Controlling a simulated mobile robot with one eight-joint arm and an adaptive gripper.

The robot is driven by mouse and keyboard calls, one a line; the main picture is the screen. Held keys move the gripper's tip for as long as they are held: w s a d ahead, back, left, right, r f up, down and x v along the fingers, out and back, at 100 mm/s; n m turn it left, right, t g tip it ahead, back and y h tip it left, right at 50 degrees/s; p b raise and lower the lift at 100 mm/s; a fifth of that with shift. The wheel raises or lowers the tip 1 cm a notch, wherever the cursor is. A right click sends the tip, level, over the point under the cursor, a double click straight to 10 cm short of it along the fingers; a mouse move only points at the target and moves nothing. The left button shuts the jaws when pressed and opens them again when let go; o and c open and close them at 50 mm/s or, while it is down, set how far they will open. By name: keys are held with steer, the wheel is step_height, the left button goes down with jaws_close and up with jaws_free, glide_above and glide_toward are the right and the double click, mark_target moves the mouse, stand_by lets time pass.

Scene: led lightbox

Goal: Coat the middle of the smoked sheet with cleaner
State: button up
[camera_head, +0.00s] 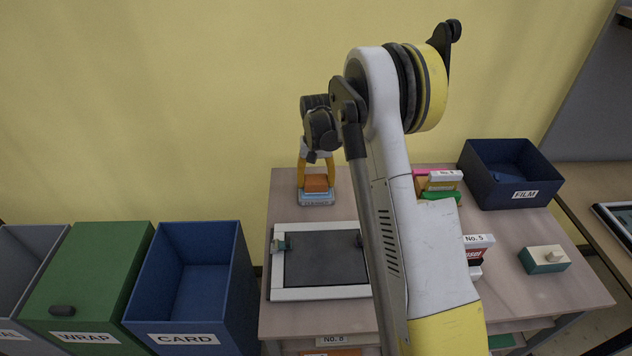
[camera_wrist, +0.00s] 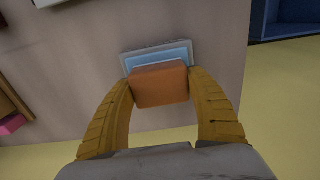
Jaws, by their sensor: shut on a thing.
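The smoked sheet (camera_head: 325,259) is a dark flat panel in a white frame (camera_head: 320,293) on the table, left of centre in the head view. My arm hides part of its right side. My gripper (camera_head: 316,178) is behind the sheet, near the table's back edge. Its yellow fingers are shut on an orange block (camera_head: 317,184), which also shows between the fingers in the wrist view (camera_wrist: 160,86). A shallow light-blue tray with a grey rim (camera_head: 316,202) is directly below the block, and its blue inside shows in the wrist view (camera_wrist: 158,57). I cannot tell whether block and tray touch.
Small clips sit on the frame, one at its left (camera_head: 281,245). Right of my arm are several small boxes (camera_head: 440,182), a green-and-cream block (camera_head: 544,260) and a dark blue FILM bin (camera_head: 510,172). A blue CARD bin (camera_head: 193,285) and green WRAP box (camera_head: 88,280) stand left.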

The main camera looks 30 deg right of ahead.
mark_target(316, 178)
steer(key=shift+r+p, duration=2)
steer(key=shift+r, duration=1.45)
